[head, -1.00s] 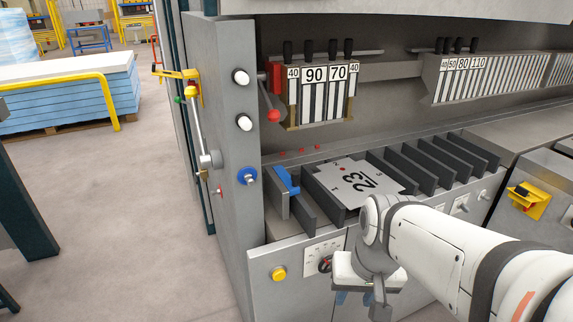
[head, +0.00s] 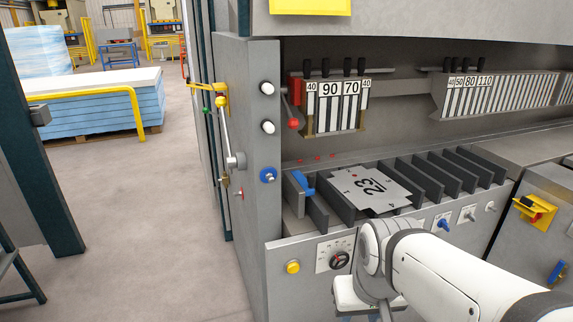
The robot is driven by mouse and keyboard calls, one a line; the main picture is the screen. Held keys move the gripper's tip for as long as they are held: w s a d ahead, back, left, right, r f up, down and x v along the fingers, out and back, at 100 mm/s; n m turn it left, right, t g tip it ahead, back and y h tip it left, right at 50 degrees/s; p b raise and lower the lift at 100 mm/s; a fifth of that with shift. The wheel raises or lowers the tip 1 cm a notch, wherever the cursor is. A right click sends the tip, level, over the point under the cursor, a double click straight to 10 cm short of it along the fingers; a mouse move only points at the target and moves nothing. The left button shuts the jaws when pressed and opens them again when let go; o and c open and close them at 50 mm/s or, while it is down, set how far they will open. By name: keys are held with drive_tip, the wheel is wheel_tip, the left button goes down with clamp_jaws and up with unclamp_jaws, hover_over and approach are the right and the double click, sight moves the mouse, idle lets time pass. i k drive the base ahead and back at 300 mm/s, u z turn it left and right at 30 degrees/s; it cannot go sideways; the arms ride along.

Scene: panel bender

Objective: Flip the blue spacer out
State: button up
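A small blue piece (head: 304,184), which looks like the spacer, sits at the left end of the row of dark upright plates on the machine's front ledge. It leans at a slant against the top of the leftmost plate. My gripper (head: 366,314) is at the bottom edge of the head view, below and to the right of the blue piece and apart from it. Its fingers are mostly cut off by the frame edge, so I cannot see whether they are open or shut.
A grey plate marked 23 (head: 371,187) lies across the dark plates (head: 432,174). A red-knobbed lever (head: 292,122) stands beside the numbered tool segments (head: 337,105).

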sight(307, 185)
drive_tip(key=u, duration=0.3)
drive_tip(key=i, duration=0.85)
drive_tip(key=u, duration=0.2)
